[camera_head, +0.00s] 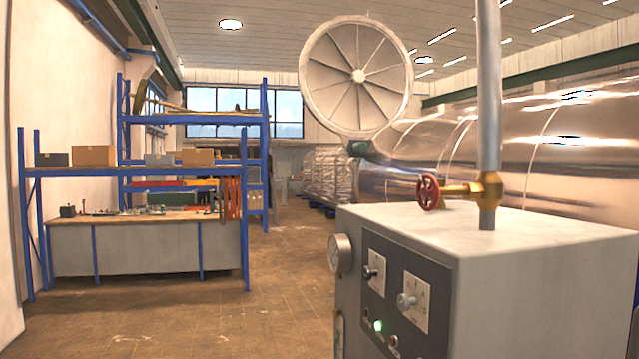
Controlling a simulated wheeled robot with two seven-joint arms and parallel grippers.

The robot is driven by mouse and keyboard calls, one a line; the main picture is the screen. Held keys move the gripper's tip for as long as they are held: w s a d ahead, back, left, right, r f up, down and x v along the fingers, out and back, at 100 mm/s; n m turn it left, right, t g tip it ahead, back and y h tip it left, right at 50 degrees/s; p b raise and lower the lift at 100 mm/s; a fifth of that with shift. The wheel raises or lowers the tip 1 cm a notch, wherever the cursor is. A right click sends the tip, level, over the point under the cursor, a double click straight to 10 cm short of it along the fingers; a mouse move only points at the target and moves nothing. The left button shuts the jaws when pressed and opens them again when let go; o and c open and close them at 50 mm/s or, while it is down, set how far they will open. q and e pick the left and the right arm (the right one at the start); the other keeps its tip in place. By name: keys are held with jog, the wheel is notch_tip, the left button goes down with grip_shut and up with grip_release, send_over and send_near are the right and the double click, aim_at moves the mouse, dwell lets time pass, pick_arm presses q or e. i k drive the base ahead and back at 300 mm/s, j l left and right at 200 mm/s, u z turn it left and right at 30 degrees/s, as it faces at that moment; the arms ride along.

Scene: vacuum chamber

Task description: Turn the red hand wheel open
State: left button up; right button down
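The red hand wheel (428,192) sits at the left end of a brass valve (465,190). The valve joins a vertical grey pipe (488,100) just above the top of a grey control cabinet (550,240). The wheel faces left and is seen at a slant. How far it is turned cannot be told. Neither of my grippers shows in the head view, and nothing touches the wheel.
The cabinet's front has a round gauge (340,253), knobs and a lit green lamp (378,325). A large shiny chamber (570,150) lies behind it. A workbench (150,218) with blue shelving stands at left. The brown floor (285,270) between is clear.

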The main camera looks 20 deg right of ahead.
aim_at(434, 193)
jog(key=i+u, duration=0.1)
jog(key=u, duration=0.2)
jog(key=i, duration=4.55)
jog(key=i+z, duration=0.15)
jog(key=z, duration=4.9)
jog(key=i, duration=0.15)
